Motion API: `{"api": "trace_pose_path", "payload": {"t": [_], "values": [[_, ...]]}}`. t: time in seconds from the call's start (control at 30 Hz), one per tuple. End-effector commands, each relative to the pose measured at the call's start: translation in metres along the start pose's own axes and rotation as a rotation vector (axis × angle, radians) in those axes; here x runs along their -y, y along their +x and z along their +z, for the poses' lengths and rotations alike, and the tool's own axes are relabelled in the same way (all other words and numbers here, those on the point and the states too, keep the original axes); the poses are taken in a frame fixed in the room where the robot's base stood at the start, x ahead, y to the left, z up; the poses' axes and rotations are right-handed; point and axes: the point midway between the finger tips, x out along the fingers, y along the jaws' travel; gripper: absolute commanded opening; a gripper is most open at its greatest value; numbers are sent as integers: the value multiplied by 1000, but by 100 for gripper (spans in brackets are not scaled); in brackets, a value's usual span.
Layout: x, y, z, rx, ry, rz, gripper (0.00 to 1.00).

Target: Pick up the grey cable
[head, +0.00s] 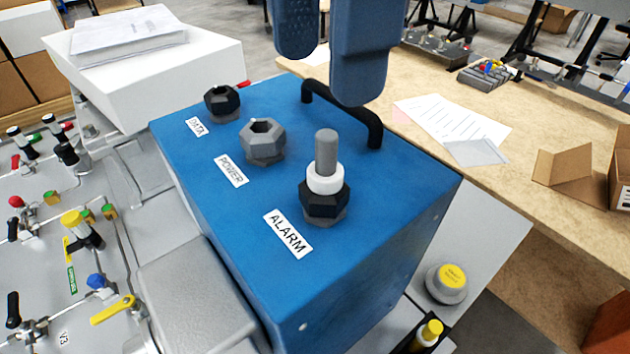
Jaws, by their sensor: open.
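A short grey cylinder (326,152) with a white collar stands upright in the black hex socket (325,201) labelled ALARM; it is the only thing here that resembles the grey cable. The socket is on top of a blue box (385,215). My gripper (327,78) shows as two blue fingers at the top of the head view. The fingers are apart with nothing between them. They appear above and beyond the grey cylinder, not touching it.
A grey POWER socket (263,140) and a black DATA socket (222,102), both empty-looking, share the box top. A black handle (345,112) arches behind the cylinder. A valve panel (75,270) lies left; a wooden table (480,150) with papers is right.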

Motion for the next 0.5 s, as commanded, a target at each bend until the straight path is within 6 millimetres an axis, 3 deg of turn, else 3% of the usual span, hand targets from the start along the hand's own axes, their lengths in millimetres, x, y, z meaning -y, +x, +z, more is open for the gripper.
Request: {"api": "trace_pose_path", "payload": {"t": [0.5], "values": [[-6, 53, -1, 1, 0, 5, 59]]}}
